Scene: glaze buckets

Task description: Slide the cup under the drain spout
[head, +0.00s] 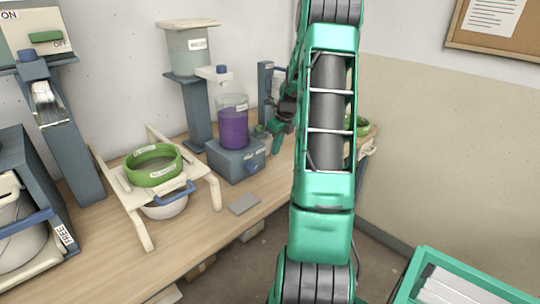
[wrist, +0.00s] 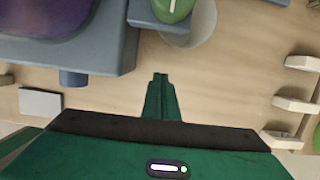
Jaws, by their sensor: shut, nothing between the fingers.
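In the wrist view a pale, translucent round cup (wrist: 200,32) stands on the wooden bench at the top, partly hidden by a green rounded part (wrist: 172,8) that I take to be the drain spout or its valve. This part juts from a blue-grey block (wrist: 112,55). The cup lies beside and partly below it in the picture; I cannot tell if it is fully underneath. My gripper (wrist: 160,78) is shut and empty, apart from the cup, with bare wood between. In the head view my gripper (head: 276,138) is right of the jar of purple liquid; the cup is not clear there.
The purple jar (head: 233,128) stands on a blue-grey base (head: 232,163). A green sieve (head: 152,163) sits on a cream rack at left. A grey plate (head: 243,204) lies near the bench's front edge. Cream pegs (wrist: 297,105) line the right side.

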